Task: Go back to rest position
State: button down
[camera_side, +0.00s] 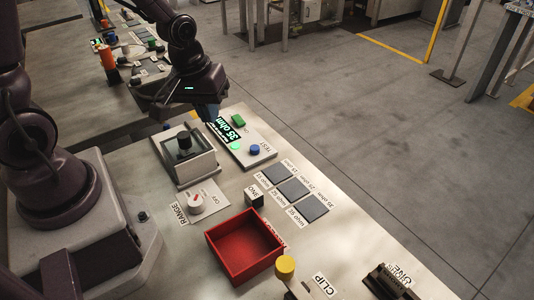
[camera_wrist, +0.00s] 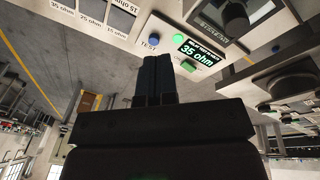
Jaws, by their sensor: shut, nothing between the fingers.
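My gripper (camera_side: 207,112) is above the far part of the workbench (camera_side: 345,262), close to the test panel (camera_side: 262,154) with its lit "35 ohm" display (camera_side: 229,129). In the wrist view my gripper (camera_wrist: 157,62) has its two dark fingers together, with nothing held between them. The display also shows in the wrist view (camera_wrist: 201,52), to the right of the fingertips. In the side view, the fingertips partly overlap the panel's far end, and I cannot tell how high above it they are.
A grey fixture with a black knob (camera_side: 184,142) stands left of the panel. A red bin (camera_side: 243,246), a range dial (camera_side: 196,204), grey labelled pads (camera_side: 294,189) and a yellow knob (camera_side: 285,267) are nearer. Open floor (camera_side: 400,140) lies to the right.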

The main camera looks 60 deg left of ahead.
jog(key=s+d+r+m+t, duration=0.1)
jog(key=s+r+m, duration=0.3)
jog(key=r, duration=0.4)
jog(key=s+d+r+m+t, duration=0.2)
jog(key=s+r+m, duration=0.2)
jog(key=r, duration=0.5)
jog(key=shift+s+d+r, duration=0.15)
jog(key=shift+s+d, duration=0.2)
jog(key=shift+s, duration=0.25)
